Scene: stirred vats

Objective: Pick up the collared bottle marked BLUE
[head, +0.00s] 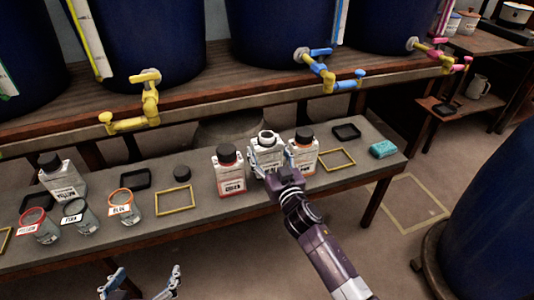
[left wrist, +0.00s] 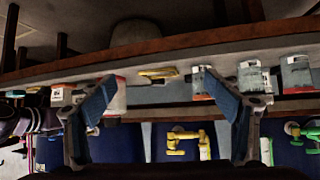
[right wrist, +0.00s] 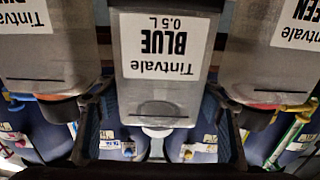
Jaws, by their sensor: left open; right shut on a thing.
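The collared bottle marked BLUE (right wrist: 160,60) fills the middle of the right wrist view, its "Tintvale BLUE 0.5 L" label upside down. In the head view it is the white-topped bottle (head: 266,143) between two dark-capped bottles. My right gripper (right wrist: 160,130) is shut on it, one finger on each side. Its lower part is hidden by my gripper in the head view, so I cannot tell whether it touches the bench. My left gripper (head: 140,282) is open and empty in front of the bench; its spread fingers also show in the left wrist view (left wrist: 160,95).
Dark-capped bottles stand close on the left (head: 230,175) and right (head: 304,152) of the held one. Labelled jars (head: 120,207), yellow frames (head: 174,199) and a teal sponge (head: 383,149) are on the bench (head: 205,235). Taps (head: 318,70) project from the vats behind.

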